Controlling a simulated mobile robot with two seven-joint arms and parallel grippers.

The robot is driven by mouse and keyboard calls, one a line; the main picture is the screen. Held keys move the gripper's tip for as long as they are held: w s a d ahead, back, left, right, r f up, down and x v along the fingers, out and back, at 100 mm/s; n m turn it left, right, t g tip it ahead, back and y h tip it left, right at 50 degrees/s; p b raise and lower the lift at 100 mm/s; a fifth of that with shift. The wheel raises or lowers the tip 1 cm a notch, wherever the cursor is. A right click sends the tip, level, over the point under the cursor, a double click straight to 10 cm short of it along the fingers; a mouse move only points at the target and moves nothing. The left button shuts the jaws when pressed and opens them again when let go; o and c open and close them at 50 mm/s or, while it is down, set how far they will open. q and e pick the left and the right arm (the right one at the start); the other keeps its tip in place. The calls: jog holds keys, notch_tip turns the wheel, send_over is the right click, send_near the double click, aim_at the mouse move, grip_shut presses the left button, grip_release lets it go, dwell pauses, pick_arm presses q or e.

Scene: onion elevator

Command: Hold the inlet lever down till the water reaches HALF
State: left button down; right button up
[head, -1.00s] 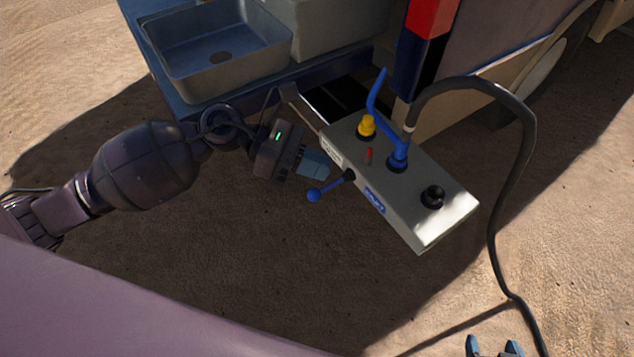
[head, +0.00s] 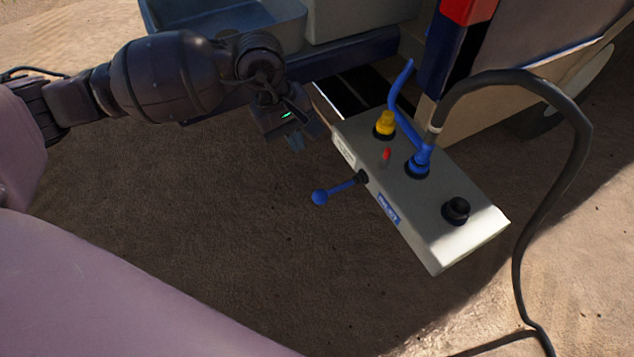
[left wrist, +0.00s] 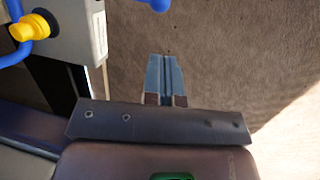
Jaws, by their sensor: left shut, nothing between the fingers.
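The inlet lever (head: 338,190) is a blue rod with a ball end, sticking out from the left side of the pale control box (head: 455,235). Its ball end also shows at the top of the left wrist view (left wrist: 158,5). My left gripper (head: 295,143) is above and left of the lever in the head view, apart from it. Its blue fingers (left wrist: 163,78) are together and empty, pointing down. My right gripper is out of view. No water or HALF mark shows in these frames.
On the box stand a yellow fitting (head: 384,124), a small red piece (head: 385,156), a blue elbow fitting (head: 418,162) and a black knob (head: 456,210). A black hose (head: 580,150) loops down to the right. A sink basin (head: 225,18) is behind my arm. Sandy ground below is clear.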

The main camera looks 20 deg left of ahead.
pick_arm(q)
jog(key=b, duration=0.4)
send_near(318, 191)
jog(key=x, duration=0.6)
jog(key=shift+s+f, duration=0.15)
jog(key=shift+f, duration=0.25)
jog(key=shift+d+f, duration=0.1)
jog(key=shift+f, duration=0.25)
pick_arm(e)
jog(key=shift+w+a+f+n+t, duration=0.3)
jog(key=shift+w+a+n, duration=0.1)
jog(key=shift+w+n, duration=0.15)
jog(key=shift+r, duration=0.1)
